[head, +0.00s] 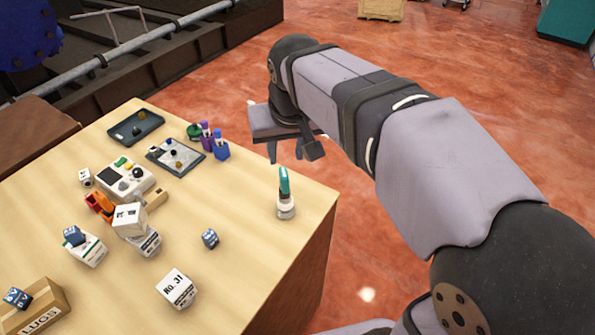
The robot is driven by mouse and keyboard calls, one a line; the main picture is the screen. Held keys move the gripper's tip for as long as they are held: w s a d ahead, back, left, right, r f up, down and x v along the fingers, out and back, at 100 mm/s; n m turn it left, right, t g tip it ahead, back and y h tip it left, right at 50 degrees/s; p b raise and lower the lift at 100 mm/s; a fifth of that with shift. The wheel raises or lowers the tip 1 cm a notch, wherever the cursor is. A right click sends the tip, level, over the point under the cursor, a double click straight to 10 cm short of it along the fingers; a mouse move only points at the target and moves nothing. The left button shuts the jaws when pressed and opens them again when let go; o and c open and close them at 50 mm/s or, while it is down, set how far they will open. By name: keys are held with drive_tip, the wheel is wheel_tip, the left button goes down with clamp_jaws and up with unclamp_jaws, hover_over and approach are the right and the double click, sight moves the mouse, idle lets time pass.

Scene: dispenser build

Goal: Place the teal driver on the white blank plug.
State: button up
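A teal, upright piece, which looks like the teal driver (284,181), stands near the table's right edge. Below it is a short white round body with a grey band (286,208); the teal piece appears to rest on its top. I cannot tell for sure whether this white body is the white blank plug. My gripper (285,155) is above and behind the teal piece, near the table's right edge. Its fingers point down and are apart, with nothing seen between them. It appears clear of the teal piece.
A cardboard box (45,310) sits front left. Space around the teal piece is clear.

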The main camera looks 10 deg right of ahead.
drive_tip(key=s+d+f+g, duration=0.2)
drive_tip(key=s+f, duration=0.6)
drive_tip(key=f, duration=0.2)
drive_tip(key=s+d+f+g, duration=0.2)
drive_tip(key=s+d+f, duration=0.1)
drive_tip(key=s+f, duration=0.6)
drive_tip(key=shift+d+f+g, duration=0.3)
drive_tip(key=shift+d+f, duration=0.05)
drive_tip(key=shift+f, duration=0.6)
drive_tip(key=shift+w, duration=0.1)
